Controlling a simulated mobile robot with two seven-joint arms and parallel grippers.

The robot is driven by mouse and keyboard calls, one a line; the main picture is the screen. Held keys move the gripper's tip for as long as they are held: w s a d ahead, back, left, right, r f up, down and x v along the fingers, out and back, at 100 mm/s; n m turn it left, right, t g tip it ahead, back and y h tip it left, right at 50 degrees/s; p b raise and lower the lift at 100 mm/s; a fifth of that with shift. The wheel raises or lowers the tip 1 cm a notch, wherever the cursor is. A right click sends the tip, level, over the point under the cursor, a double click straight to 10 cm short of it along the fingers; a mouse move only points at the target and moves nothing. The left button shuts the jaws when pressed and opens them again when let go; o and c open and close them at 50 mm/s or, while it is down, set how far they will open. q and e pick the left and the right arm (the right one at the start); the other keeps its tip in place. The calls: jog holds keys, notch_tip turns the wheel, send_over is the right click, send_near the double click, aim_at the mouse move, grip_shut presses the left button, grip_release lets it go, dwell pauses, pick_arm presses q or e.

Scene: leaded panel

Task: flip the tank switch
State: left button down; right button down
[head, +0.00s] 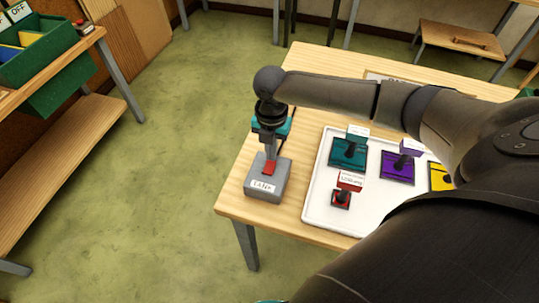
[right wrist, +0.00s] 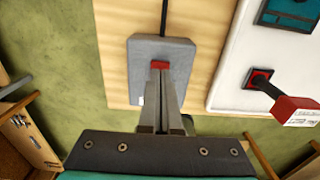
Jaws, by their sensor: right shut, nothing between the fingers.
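The tank switch is a grey box (head: 266,187) with a white TANK label on its front, standing on the left end of the wooden table. Its red rocker (head: 269,168) is on top. My right gripper (head: 270,157) points down at the rocker with its fingers shut and empty. In the right wrist view the shut fingertips (right wrist: 161,76) reach the red rocker (right wrist: 160,64) on the grey box (right wrist: 180,54). I cannot tell whether they touch it or which way the rocker is tilted. My left gripper is not in view.
A white board (head: 314,205) right of the box carries teal (head: 347,151), purple (head: 397,167) and yellow levered plates and a small red-tagged lever (head: 341,199). The wooden table (head: 232,204) ends just left of the box. A shelf with a green bin (head: 38,45) stands left across open floor.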

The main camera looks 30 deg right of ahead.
aim_at(271, 163)
jog(key=shift+f+b, duration=0.45)
jog(key=shift+f, duration=0.5)
dwell(0.8)
jog(key=shift+r, duration=0.1)
notch_tip(271, 163, up, 7)
jog(key=p, duration=0.8)
jog(key=shift+s, duration=0.1)
dwell(0.4)
